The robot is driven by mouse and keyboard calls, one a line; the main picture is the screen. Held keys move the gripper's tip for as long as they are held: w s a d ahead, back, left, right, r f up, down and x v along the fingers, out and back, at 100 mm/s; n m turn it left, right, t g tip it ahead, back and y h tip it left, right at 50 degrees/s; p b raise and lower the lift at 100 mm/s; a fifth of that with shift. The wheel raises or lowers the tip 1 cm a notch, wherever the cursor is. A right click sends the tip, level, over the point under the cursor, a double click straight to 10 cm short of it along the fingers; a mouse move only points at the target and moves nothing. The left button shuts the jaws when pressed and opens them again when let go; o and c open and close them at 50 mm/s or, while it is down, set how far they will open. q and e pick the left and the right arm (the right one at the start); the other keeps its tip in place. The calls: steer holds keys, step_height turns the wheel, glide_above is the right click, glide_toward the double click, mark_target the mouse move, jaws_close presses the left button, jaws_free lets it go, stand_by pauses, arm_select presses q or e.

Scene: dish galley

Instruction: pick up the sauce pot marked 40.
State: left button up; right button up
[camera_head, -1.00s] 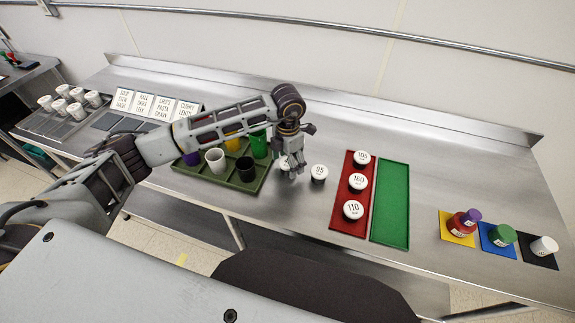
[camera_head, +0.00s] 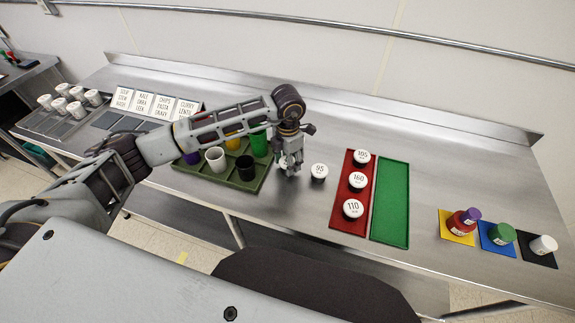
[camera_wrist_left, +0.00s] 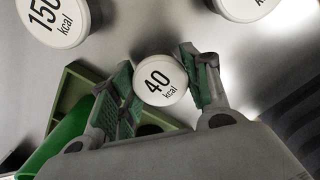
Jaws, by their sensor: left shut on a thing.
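The sauce pot marked 40 (camera_wrist_left: 160,80) has a round white lid with "40 kcal" and sits between the two green-padded fingers in the left wrist view. My left gripper (camera_wrist_left: 164,86) is shut on it. In the head view my left gripper (camera_head: 290,168) points down at the counter, just right of the olive crate, and largely hides the pot. I cannot tell whether the pot touches the counter. My right gripper is not in view.
A pot marked 95 (camera_head: 319,171) stands close right of the gripper; a 150 pot (camera_wrist_left: 58,18) is nearby. The olive crate (camera_head: 240,186) holds several cups. The red tray (camera_head: 346,225) holds three pots. The green tray (camera_head: 391,205) is empty.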

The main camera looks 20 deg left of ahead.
arm_select(q)
step_height(320, 180, up, 9)
steer(key=shift+f+b, duration=0.2)
steer(key=shift+b, duration=0.5)
steer(key=shift+r, duration=0.7)
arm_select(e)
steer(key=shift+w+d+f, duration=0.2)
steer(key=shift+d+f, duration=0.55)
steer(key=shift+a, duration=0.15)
